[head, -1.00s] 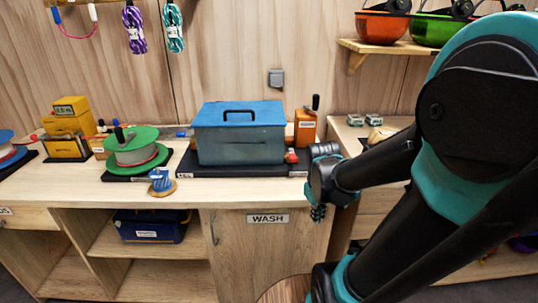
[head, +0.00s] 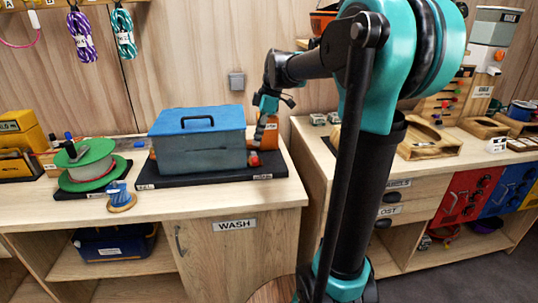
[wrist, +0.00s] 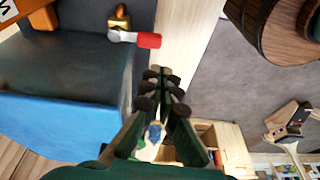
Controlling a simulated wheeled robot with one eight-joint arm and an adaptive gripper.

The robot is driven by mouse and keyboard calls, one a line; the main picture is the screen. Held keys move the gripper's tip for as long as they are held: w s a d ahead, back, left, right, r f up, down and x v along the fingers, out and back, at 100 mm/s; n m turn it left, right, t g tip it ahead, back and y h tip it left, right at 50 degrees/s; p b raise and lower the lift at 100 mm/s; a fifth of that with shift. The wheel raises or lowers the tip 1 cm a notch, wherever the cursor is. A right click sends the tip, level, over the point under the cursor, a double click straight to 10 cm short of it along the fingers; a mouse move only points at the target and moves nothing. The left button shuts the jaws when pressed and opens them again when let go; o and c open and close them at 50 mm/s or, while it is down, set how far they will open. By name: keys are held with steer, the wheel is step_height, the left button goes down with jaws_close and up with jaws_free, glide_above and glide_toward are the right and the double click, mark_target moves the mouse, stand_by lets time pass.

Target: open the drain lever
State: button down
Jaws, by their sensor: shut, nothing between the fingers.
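The drain lever (head: 254,160) shows as a small red part low at the right end of the wash tub (head: 200,152), a grey box with a blue lid. In the wrist view, its red handle (wrist: 149,40) joins a grey stem at a brass valve (wrist: 119,20) and points away from the tub wall. My gripper (head: 259,138) hangs fingers-down just above the lever in the head view. In the wrist view, its fingers (wrist: 161,82) are shut together and empty, with a visible gap to the red handle.
The tub stands on a black base (head: 215,180) on the wooden counter. An orange box (head: 281,131) is close behind my gripper. The counter's front right corner is clear.

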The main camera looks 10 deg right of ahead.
mark_target(255, 158)
steer(key=shift+w+d+r+n, duration=0.15)
steer(key=shift+w+r, duration=0.2)
steer(key=shift+r, duration=0.15)
steer(key=shift+w+d+r+n, duration=0.1)
steer(key=shift+w+r+n, duration=0.05)
steer(key=shift+w+r, duration=0.25)
steer(key=x, duration=1)
steer(key=shift+a, duration=0.2)
